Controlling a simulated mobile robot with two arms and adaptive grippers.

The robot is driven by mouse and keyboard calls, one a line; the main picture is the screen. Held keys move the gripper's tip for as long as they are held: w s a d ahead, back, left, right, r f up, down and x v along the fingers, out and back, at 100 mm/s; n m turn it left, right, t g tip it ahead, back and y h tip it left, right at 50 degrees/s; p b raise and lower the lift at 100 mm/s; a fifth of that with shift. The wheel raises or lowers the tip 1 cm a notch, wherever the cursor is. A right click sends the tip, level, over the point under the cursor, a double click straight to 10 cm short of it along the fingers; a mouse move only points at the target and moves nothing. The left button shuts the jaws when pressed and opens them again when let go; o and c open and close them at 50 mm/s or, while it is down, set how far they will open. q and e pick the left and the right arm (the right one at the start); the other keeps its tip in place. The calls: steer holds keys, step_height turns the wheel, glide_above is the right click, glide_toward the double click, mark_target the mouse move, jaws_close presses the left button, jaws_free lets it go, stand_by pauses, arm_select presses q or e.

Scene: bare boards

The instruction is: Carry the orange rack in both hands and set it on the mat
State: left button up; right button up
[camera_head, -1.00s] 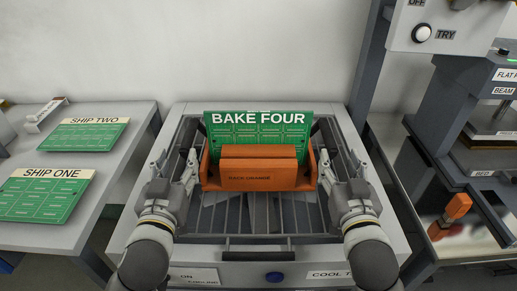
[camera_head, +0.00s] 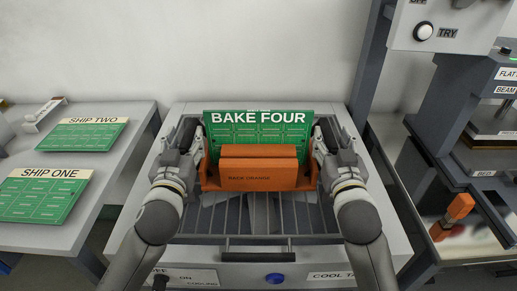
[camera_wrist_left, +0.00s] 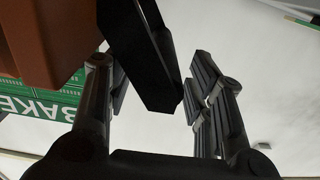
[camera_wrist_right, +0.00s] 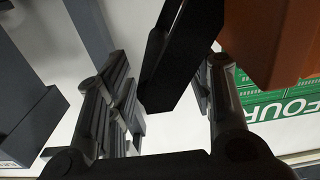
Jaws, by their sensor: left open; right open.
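The orange rack (camera_head: 258,180) stands upright on the grille of a grey bench unit, mid-view in the head view. It holds a green board marked BAKE FOUR (camera_head: 258,119). My left gripper (camera_head: 190,138) is at the rack's left end and my right gripper (camera_head: 325,140) at its right end. In the left wrist view a black handle (camera_wrist_left: 145,60) lies between the open fingers, with the orange rack (camera_wrist_left: 45,40) beside it. In the right wrist view another black handle (camera_wrist_right: 182,55) lies between the open fingers. I cannot make out a mat.
A side table (camera_head: 110,180) at left bears green boards marked SHIP ONE (camera_head: 45,195) and SHIP TWO (camera_head: 90,135). A dark press-like machine (camera_head: 460,120) stands at right. The grille (camera_head: 255,218) in front of the rack is clear.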

mark_target(187, 131)
arm_select(q)
steer(key=shift+w, duration=1.65)
arm_select(e)
steer(key=shift+w, duration=1.65)
arm_select(q)
jaws_close()
arm_select(e)
jaws_close()
steer(key=shift+d, duration=0.1)
arm_select(q)
steer(key=shift+a+r, duration=0.1)
steer(key=shift+r, duration=0.15)
arm_select(e)
steer(key=shift+r, duration=0.3)
